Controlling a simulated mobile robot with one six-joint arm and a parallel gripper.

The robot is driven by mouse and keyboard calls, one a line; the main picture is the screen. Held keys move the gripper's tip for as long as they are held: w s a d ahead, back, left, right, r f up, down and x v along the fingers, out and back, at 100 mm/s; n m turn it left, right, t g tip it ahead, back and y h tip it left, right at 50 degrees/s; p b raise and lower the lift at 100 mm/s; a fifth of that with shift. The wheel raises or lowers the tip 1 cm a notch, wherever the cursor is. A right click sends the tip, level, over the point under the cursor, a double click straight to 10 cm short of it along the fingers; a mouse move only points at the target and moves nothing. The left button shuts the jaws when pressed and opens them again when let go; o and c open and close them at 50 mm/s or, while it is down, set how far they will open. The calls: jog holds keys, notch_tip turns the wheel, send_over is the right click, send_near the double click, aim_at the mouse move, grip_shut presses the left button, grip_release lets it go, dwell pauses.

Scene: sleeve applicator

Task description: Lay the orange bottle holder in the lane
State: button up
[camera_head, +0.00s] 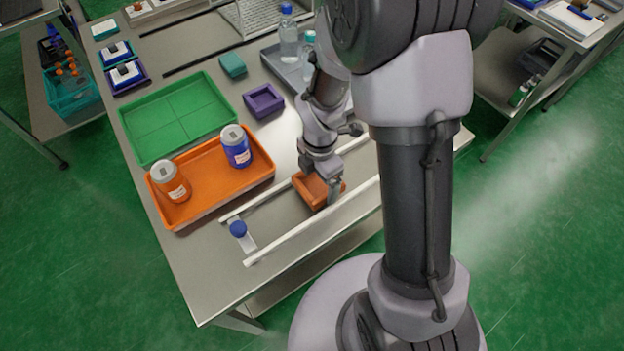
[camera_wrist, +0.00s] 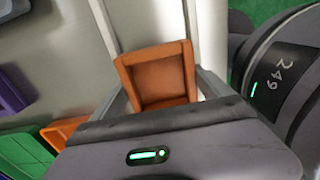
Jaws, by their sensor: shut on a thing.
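The orange bottle holder (camera_head: 312,190) is a small open box. My gripper (camera_head: 325,184) is shut on it, and in the wrist view the holder (camera_wrist: 157,76) sits between the two fingers (camera_wrist: 160,92). In the head view the holder is between the two white rails of the lane (camera_head: 318,237), near the lane's right part. I cannot tell whether it touches the table surface. My arm hides part of the lane's far end.
A blue-capped piece (camera_head: 238,229) stands at the lane's left end. An orange tray (camera_head: 208,206) with an orange and a blue bottle lies beside the lane. A green tray (camera_head: 165,112), a purple holder (camera_head: 263,101) and a teal holder (camera_head: 232,66) are further back. The lane's middle is clear.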

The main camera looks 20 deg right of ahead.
jog(key=shift+d, duration=0.25)
jog(key=shift+a+f, duration=0.15)
jog(key=shift+f, duration=0.15)
jog(key=shift+f+b, duration=0.2)
jog(key=shift+b, duration=0.25)
jog(key=shift+s, duration=0.15)
jog(key=o, duration=1.3)
jog(key=shift+c, duration=0.2)
jog(key=shift+f, duration=0.15)
